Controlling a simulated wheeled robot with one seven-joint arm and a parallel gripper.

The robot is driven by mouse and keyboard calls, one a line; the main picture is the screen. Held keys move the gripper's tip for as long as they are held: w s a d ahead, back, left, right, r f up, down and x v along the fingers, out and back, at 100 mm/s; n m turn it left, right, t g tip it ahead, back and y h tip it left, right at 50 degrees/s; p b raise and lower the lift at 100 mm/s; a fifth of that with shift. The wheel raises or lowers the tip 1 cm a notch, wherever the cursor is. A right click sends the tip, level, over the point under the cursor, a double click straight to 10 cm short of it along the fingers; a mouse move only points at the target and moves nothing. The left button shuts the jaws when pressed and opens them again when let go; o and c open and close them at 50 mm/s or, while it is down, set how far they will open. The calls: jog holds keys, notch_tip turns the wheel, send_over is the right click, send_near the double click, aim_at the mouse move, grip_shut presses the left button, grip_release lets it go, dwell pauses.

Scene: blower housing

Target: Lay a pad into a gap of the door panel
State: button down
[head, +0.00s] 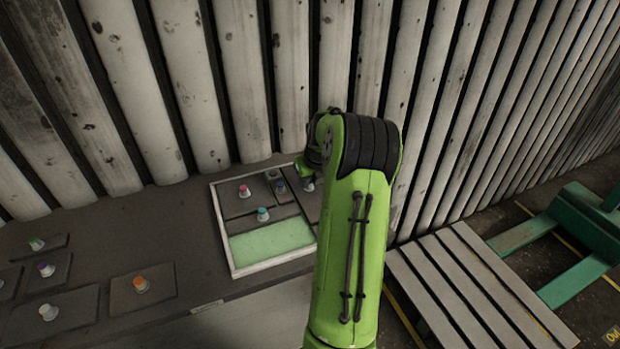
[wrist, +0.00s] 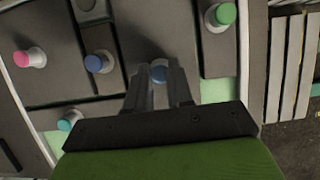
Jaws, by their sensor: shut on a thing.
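The door panel is a white-framed tray (head: 231,262) with a light green floor. A wide bare green gap (head: 272,243) shows at its front. Grey pads with coloured knobs lie inside, among them pink (head: 244,189), teal (head: 263,214) and blue (head: 281,186). In the wrist view my gripper (wrist: 160,78) is shut on the blue knob of a grey pad (wrist: 148,38), over the panel. Green floor strips (wrist: 214,90) show near it. I cannot tell if this pad is raised or seated. In the head view my arm hides the gripper and the panel's right side.
Loose grey pads lie on the dark bench left of the panel, with orange (head: 141,285), white (head: 48,312), purple (head: 46,270) and green (head: 37,243) knobs. A ribbed wall (head: 190,90) stands close behind. A slatted pallet (head: 470,290) and green frame (head: 585,235) are at right.

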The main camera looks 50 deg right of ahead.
jog(key=shift+c, duration=2.2)
grip_release()
jog(key=shift+r, duration=0.1)
notch_tip(320, 180, up, 7)
jog(key=p, duration=0.6)
jog(key=shift+r, duration=0.1)
